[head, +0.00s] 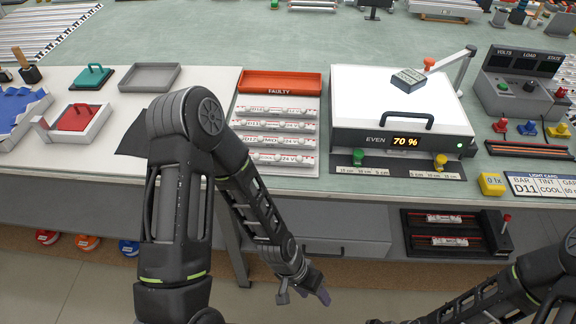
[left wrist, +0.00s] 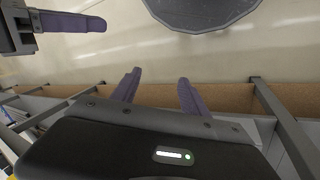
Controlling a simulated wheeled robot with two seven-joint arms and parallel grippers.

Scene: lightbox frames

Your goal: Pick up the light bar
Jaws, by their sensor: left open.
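Several light bars (head: 281,112), white with red-marked ends, lie in rows on a pale rack below the red FAULTY tray (head: 280,83). Two more bars (head: 443,218) lie in a dark rack (head: 408,232) on the lower level at right. The frames do not show which bar is meant. My left gripper (head: 304,292) hangs low in front of the bench, left of the dark rack and away from every bar. In the left wrist view its purple fingers (left wrist: 157,92) are apart with nothing between them. My right gripper is partly visible at the upper left there (left wrist: 68,22); its jaw opening is unclear.
A white light box (head: 390,95) reading 70 % stands on the bench with a grey block on top. A console (head: 522,85) stands at right, coloured trays at left. The bench's front edge (head: 300,192) lies above my left gripper. Open floor lies below.

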